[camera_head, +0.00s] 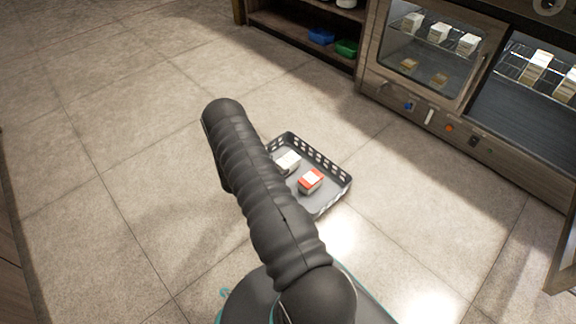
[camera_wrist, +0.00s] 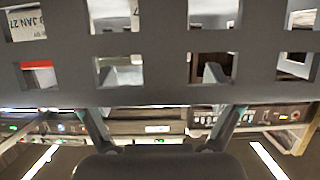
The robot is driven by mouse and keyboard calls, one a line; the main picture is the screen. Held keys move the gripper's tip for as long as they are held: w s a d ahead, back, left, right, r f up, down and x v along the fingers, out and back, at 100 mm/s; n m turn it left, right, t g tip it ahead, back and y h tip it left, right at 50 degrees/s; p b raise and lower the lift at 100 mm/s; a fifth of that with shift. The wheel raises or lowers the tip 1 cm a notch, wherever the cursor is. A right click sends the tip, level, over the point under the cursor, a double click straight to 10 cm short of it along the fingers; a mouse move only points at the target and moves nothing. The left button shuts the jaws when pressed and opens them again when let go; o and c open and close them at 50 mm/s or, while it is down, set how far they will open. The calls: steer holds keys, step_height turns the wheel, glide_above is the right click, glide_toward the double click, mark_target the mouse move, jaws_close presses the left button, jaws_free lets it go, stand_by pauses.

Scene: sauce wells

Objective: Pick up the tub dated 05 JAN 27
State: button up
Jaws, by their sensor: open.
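A dark crate (camera_head: 334,201) with slotted walls holds a red-and-white tub (camera_head: 311,181) and a whiter tub (camera_head: 288,163), partly hidden by my arm. In the wrist view the crate's wall (camera_wrist: 160,45) fills the upper part. Through its upper left hole a pale label (camera_wrist: 26,22) reads "JAN 27"; the day before it is not clearly readable. A red patch (camera_wrist: 38,64) shows through the hole below. I cannot tell which tub bears the label. My gripper (camera_wrist: 160,114) is open and empty, its fingers apart near the crate wall; the arm hides it in the head view.
A wooden shelf (camera_head: 305,38) with a blue bin (camera_head: 321,36) and a green bin (camera_head: 346,48) stands at the back. A glass-fronted cabinet (camera_head: 428,45) with several cartons stands at the right. The tiled floor left of the crate is clear.

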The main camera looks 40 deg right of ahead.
mark_target(287, 160)
steer(key=x, duration=0.5)
steer(key=shift+w+d+r+b, duration=0.1)
steer(key=shift+r+b, duration=0.05)
steer(key=shift+b, duration=0.25)
steer(key=c, duration=1.5)
